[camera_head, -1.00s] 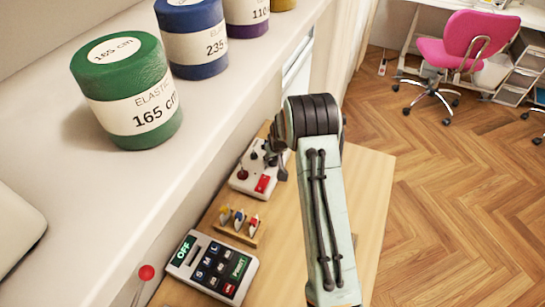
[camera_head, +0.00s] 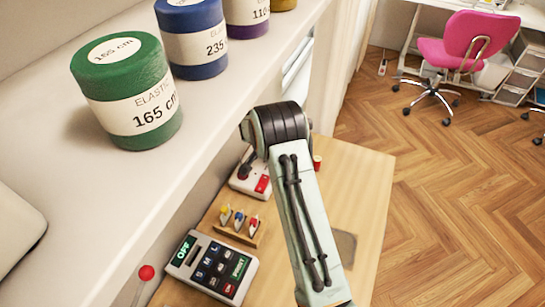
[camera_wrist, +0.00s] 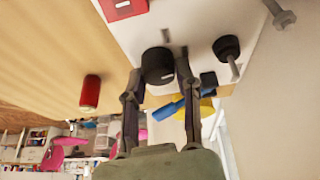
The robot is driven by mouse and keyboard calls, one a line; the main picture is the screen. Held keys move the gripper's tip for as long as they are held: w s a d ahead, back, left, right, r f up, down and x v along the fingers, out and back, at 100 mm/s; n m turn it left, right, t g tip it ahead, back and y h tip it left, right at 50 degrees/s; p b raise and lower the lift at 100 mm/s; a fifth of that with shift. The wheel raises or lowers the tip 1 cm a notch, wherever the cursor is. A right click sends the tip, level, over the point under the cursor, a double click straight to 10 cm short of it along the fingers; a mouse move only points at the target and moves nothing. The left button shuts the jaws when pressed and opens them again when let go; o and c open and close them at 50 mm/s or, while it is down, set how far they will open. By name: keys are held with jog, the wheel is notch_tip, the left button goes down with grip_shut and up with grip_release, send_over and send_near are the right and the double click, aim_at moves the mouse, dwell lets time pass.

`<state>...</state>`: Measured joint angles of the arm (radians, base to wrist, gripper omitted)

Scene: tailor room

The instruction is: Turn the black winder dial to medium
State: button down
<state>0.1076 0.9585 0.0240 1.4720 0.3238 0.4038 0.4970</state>
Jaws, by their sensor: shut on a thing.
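The white winder (camera_head: 238,182) sits on the wooden table, partly behind my arm in the head view; its red switch (camera_head: 262,184) shows. In the wrist view its pale panel (camera_wrist: 195,20) fills the top, with a red square (camera_wrist: 123,8) on it. A black dial (camera_wrist: 157,64) stands between the two fingers of my gripper (camera_wrist: 158,74), which is shut on it. A second black round part (camera_wrist: 228,48) is beside it on the right. Any dial markings are too small to read, so its setting cannot be told. My gripper is mostly hidden in the head view.
A red cylinder (camera_wrist: 90,93) stands on the table near the winder. Blue (camera_wrist: 170,109) and yellow (camera_wrist: 198,108) things show beyond the fingers. A small rack (camera_head: 238,226) and a keypad (camera_head: 210,268) are nearer. The shelf with elastic spools (camera_head: 127,90) borders the left.

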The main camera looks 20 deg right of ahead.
jog(key=shift+m+g, duration=0.3)
jog(key=shift+m, duration=0.7)
jog(key=c, duration=0.8)
grip_release()
jog(key=v, duration=0.7)
jog(key=shift+a+r, duration=0.2)
jog(key=shift+a, duration=0.05)
jog(key=shift+d, duration=0.1)
